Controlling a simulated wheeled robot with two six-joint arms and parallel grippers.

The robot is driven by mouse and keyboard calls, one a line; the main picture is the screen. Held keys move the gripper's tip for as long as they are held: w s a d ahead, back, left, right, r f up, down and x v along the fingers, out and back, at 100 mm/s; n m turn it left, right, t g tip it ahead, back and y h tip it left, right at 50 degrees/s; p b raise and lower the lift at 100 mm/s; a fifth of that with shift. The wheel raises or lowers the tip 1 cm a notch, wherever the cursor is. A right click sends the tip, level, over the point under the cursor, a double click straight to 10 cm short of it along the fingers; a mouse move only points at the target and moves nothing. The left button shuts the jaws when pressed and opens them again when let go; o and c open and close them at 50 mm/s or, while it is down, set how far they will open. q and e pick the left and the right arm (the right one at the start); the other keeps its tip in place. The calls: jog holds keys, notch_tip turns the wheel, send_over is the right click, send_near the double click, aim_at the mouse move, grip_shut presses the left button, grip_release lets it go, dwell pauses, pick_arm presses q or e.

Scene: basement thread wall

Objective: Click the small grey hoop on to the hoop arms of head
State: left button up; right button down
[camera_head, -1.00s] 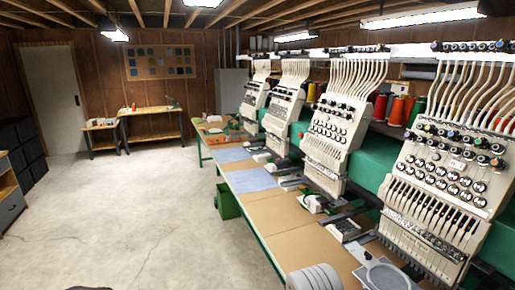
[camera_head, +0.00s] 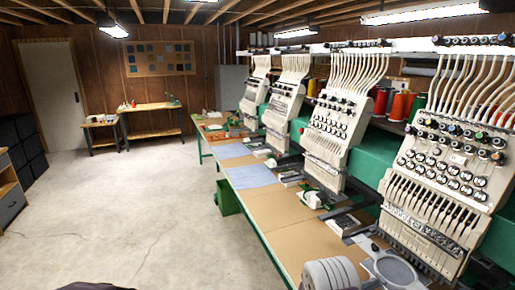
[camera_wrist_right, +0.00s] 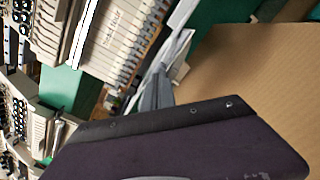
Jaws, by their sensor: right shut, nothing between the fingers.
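A round grey hoop-like piece (camera_head: 394,270) with a flat grey bracket (camera_head: 366,243) lies at the table's near right, in front of the nearest embroidery head (camera_head: 440,180). I cannot tell whether it is joined to that head's hoop arms. In the right wrist view my right gripper (camera_wrist_right: 158,88) shows slim grey fingers that are shut, with nothing between them. They point toward a machine head (camera_wrist_right: 115,35). The dark wrist body hides much of that view. No left gripper can be made out.
A ribbed light-grey stack (camera_head: 332,273) stands at the table's near edge, beside the round piece. More heads (camera_head: 332,135) line the right side. The concrete floor (camera_head: 130,220) at left is clear.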

aim_at(386, 276)
jog(key=shift+b+x, duration=0.85)
jog(key=shift+x, duration=2.4)
jog(key=v, duration=0.7)
